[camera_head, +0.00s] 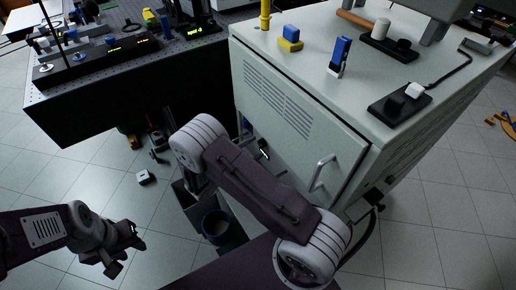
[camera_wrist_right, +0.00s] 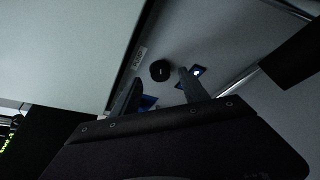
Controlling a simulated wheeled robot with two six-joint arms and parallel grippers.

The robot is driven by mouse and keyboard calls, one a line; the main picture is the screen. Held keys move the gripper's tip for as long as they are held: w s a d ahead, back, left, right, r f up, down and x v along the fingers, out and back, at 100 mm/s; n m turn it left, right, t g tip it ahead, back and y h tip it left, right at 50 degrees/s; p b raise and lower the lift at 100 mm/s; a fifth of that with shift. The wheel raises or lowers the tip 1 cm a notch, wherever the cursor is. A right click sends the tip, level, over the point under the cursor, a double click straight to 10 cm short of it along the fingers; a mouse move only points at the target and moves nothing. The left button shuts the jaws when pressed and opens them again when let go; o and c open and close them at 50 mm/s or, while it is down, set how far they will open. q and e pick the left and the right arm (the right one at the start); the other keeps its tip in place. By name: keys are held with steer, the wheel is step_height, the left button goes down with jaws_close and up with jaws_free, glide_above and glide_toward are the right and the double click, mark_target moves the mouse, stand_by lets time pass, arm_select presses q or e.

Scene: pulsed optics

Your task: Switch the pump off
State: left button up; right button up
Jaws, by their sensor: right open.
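In the right wrist view, a panel carries a small label that seems to read "PUMP" (camera_wrist_right: 139,58), with a round black knob (camera_wrist_right: 160,70) beside it. A small blue part with a bright spot (camera_wrist_right: 197,71) lies right of the knob. Another blue part (camera_wrist_right: 149,102) shows lower, between the fingers. My right gripper (camera_wrist_right: 158,79) is open and empty, its fingertips apart on either side of the knob in the picture; contact cannot be told. My left gripper (camera_head: 124,250) hangs low over the floor, apparently open and empty.
A pale cabinet (camera_head: 330,92) with a vented front and a handle stands before me, with small optics parts on top. A dark optical table (camera_head: 95,90) is at the upper left. The left floor is mostly clear.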

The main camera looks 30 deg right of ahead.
mark_target(260, 144)
steer(key=shift+x, duration=1.5)
jaws_close()
steer(key=shift+r+n+g+p, duration=0.3)
steer(key=shift+n+g+p, duration=0.2)
steer(key=shift+n+p, duration=0.4)
steer(key=shift+w+n+g+y+p, duration=0.15)
steer(key=shift+n+g+y+p, duration=0.15)
steer(key=shift+n+g+p, duration=0.7)
steer(key=shift+w+f+n+g+p, duration=0.15)
steer(key=shift+n+g+p, duration=0.35)
steer(key=shift+n, duration=0.7)
steer(key=shift+w+n+g, duration=0.1)
steer(key=shift+n+g, duration=0.7)
steer(key=shift+n, duration=0.2)
